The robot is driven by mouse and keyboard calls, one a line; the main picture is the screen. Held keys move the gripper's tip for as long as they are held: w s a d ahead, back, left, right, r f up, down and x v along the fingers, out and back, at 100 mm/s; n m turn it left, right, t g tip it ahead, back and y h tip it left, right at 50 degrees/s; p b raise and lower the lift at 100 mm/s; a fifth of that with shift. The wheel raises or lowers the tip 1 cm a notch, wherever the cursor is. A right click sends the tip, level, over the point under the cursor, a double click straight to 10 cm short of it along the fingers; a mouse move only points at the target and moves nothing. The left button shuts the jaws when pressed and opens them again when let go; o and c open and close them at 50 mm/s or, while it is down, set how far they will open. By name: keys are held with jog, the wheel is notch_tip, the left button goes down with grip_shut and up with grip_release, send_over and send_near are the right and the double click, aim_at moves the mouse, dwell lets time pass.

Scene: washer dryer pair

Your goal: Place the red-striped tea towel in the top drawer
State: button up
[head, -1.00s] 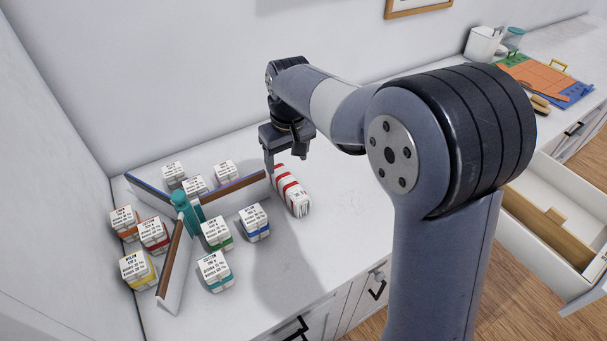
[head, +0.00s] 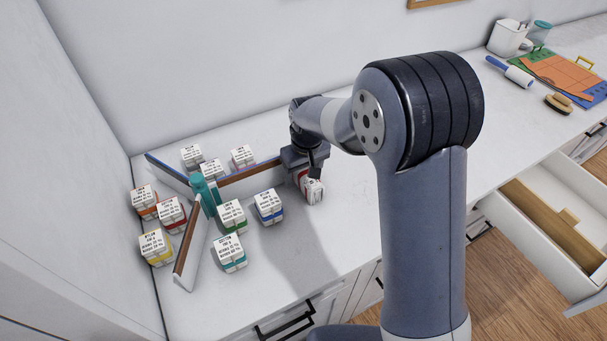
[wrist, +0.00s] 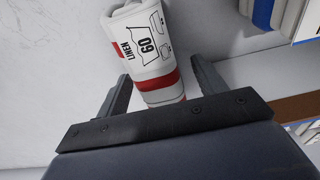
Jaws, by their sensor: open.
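The red-striped tea towel (head: 313,190) is a white roll with red bands, lying on the counter right of the sorted blocks. In the wrist view the towel (wrist: 140,40) shows a "LINEN 60" label and a red band. My gripper (head: 306,176) is down over the towel's far part, hiding it in the head view. In the wrist view my gripper (wrist: 160,72) is open, its fingers on either side of the towel.
Several labelled white blocks (head: 232,216) stand left of the towel among the arms of a divider with a teal hub (head: 203,190). A blue-handled roller (head: 511,72), a brush (head: 558,103) and mats (head: 565,75) lie at the far right. Counter right of the towel is clear.

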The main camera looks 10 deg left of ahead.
jog(key=c, duration=1.2)
jog(key=shift+r, duration=0.1)
